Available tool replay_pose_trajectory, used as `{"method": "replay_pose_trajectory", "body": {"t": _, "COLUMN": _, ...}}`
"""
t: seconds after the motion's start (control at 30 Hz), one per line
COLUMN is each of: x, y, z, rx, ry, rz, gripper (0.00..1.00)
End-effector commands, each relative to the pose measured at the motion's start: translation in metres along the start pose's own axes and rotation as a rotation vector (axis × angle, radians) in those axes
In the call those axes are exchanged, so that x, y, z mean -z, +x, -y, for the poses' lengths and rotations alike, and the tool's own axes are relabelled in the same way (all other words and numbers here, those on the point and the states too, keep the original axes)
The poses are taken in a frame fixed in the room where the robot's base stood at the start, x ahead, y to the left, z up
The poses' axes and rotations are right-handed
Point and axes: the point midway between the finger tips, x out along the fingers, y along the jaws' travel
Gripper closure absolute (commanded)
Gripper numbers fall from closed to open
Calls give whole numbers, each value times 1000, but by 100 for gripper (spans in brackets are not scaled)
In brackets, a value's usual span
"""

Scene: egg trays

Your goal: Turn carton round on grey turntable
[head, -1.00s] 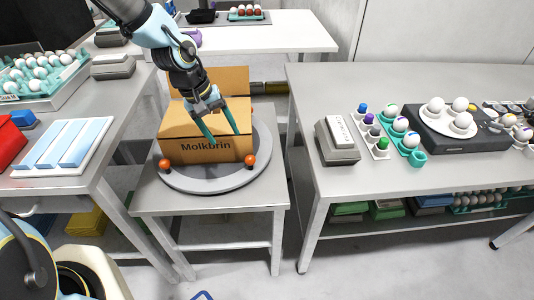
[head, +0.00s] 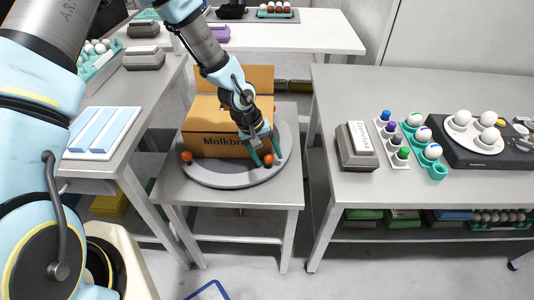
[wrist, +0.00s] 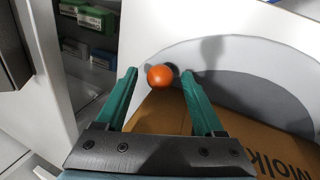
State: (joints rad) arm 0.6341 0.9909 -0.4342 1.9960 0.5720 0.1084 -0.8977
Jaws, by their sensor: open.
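The brown carton (head: 212,140), printed "Molkbrin" and with a raised flap behind, sits on the round grey turntable (head: 222,180) on a small table. Its printed side faces me. An orange ball-topped knob (head: 187,157) stands at the turntable's left front rim. Another orange knob (head: 268,160) stands at the right front rim. My gripper (head: 266,158) is at this right knob, its teal fingers open on either side of it. In the wrist view the orange knob (wrist: 160,77) shows between the open fingertips, with the carton (wrist: 225,130) to the lower right.
A grey workbench (head: 345,95) on the right holds a grey labelled box (head: 355,147), a teal egg holder (head: 437,171) and a white plate of eggs (head: 475,141). A left bench bears a white tray with blue strips (head: 98,135). The small table's front (head: 235,200) is clear.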

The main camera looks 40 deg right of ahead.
Motion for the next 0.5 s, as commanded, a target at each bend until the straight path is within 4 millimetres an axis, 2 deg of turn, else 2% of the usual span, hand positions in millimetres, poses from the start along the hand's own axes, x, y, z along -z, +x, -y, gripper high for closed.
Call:
{"method": "replay_pose_trajectory", "body": {"t": 0.2, "x": 0, "y": 0, "z": 0, "rx": 0, "ry": 0, "rz": 0, "gripper": 30}}
{"method": "replay_pose_trajectory", "body": {"t": 0.5, "x": 0, "y": 0, "z": 0, "rx": 0, "ry": -1, "rz": 0, "gripper": 63}}
